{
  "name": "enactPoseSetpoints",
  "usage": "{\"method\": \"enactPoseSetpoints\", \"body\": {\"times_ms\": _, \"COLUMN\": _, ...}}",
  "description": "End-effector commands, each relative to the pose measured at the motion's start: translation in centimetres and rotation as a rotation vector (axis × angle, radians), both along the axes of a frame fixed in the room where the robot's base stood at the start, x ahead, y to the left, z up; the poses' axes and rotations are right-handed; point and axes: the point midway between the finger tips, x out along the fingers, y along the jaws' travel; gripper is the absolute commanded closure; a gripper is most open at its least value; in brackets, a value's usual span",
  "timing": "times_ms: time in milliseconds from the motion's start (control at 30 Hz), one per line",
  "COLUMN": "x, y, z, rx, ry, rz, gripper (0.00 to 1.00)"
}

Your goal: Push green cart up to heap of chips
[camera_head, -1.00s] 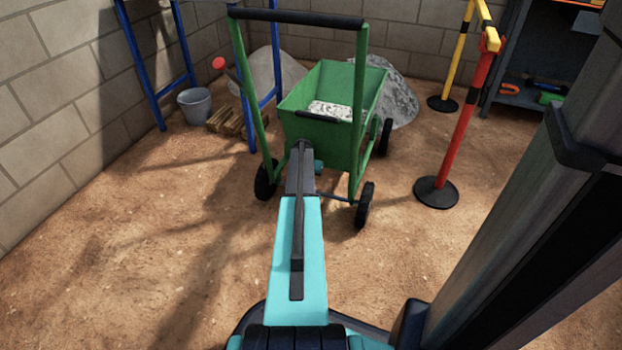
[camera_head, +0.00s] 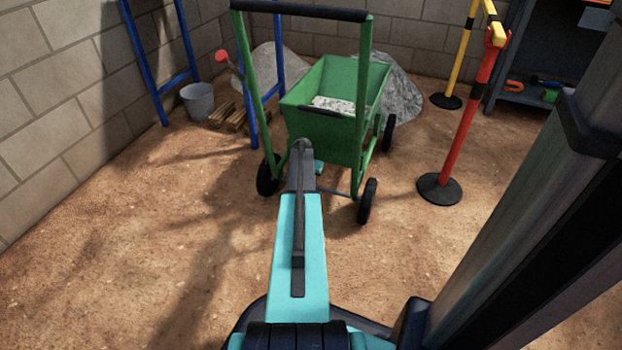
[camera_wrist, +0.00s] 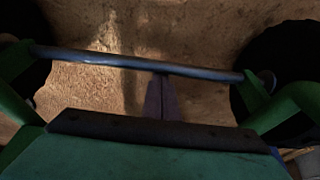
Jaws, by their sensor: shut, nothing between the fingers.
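The green cart (camera_head: 330,138) stands on the dirt floor ahead, its tall push handle (camera_head: 298,13) toward me. Its tub holds whitish pieces (camera_head: 333,106). A rough grey heap (camera_head: 403,98) lies just behind the cart, partly hidden by it; I cannot tell whether they touch. My arm reaches to the cart's near side and hides my gripper in the head view. In the wrist view my gripper (camera_wrist: 162,98) is shut and empty, between the cart's axle bar (camera_wrist: 100,59) and the dark strip (camera_wrist: 160,130) on its green tub. Contact with the strip is unclear.
A smoother pale heap (camera_head: 272,65) lies behind left, with blue frame legs (camera_head: 146,75), a bucket (camera_head: 198,102) and a pallet (camera_head: 222,114). A red post (camera_head: 461,125) on a black base stands right of the cart. The floor at left is clear.

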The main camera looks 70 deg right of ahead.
Motion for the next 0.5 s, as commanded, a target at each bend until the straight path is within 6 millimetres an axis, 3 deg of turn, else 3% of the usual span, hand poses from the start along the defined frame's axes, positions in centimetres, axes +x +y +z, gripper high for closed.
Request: {"method": "enactPoseSetpoints", "body": {"times_ms": 500, "x": -0.2, "y": 4.4, "z": 0.1, "rx": 0.004, "ry": 0.001, "rz": 0.001, "gripper": 1.0}}
